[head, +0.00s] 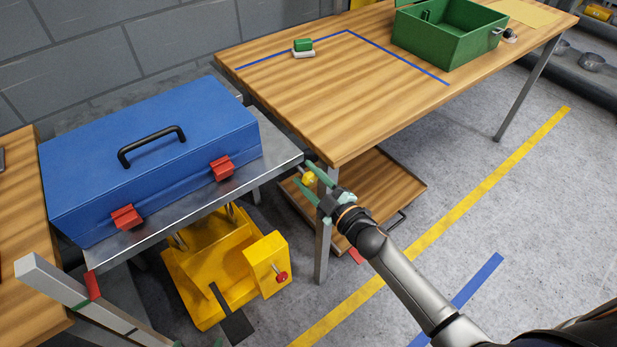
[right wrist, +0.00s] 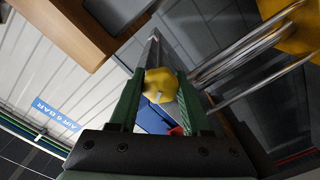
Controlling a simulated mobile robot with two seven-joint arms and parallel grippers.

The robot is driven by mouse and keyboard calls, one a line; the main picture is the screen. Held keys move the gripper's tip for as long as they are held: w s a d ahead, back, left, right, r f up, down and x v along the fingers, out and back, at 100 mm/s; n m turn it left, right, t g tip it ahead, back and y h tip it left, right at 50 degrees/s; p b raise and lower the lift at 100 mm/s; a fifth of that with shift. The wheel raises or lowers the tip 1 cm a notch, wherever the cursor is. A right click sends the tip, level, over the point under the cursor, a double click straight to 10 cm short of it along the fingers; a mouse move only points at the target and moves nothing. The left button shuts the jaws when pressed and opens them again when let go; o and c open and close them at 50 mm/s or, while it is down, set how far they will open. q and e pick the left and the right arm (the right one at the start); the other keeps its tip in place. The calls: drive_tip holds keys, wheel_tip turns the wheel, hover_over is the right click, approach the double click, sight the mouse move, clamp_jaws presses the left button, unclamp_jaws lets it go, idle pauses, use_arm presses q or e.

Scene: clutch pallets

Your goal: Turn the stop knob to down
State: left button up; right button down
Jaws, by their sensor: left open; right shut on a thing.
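A yellow lobed knob (head: 308,178), the likely stop knob, is near the front corner of the metal-topped stand. It also shows between the fingers in the right wrist view (right wrist: 160,86), with a small pale mark on its face. My right gripper (head: 315,180) has its green fingers shut on this knob from both sides. What the knob is mounted on is largely hidden, and I cannot read its setting. At the bottom edge of the head view, two green tips of my left gripper (head: 198,344) show apart, with nothing seen between them.
A blue toolbox (head: 90,165) with red latches sits on the metal-topped stand (head: 275,165). Below is a yellow fixture (head: 200,255) with a red knob (head: 281,277). A wooden table (head: 300,95) holds a green bin (head: 445,45).

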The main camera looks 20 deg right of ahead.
drive_tip(key=n+b, duration=0.1)
drive_tip(key=n, duration=0.2)
drive_tip(key=shift+f+n, duration=0.1)
drive_tip(key=shift+n, duration=0.3)
drive_tip(key=n+b, duration=0.1)
drive_tip(key=n, duration=0.2)
drive_tip(key=shift+n, duration=1.4)
use_arm(q)
drive_tip(key=shift+w+d+f+h+b, duration=0.3)
drive_tip(key=shift+w+d+f+b, duration=0.15)
drive_tip(key=shift+w+d+f, duration=0.25)
use_arm(e)
drive_tip(key=shift+n, duration=0.9)
use_arm(q)
drive_tip(key=shift+s+d, duration=0.1)
drive_tip(key=shift+d, duration=0.05)
drive_tip(key=shift+s, duration=0.1)
use_arm(e)
drive_tip(key=shift+c, duration=1.8)
unclamp_jaws()
drive_tip(key=shift+s, duration=0.1)
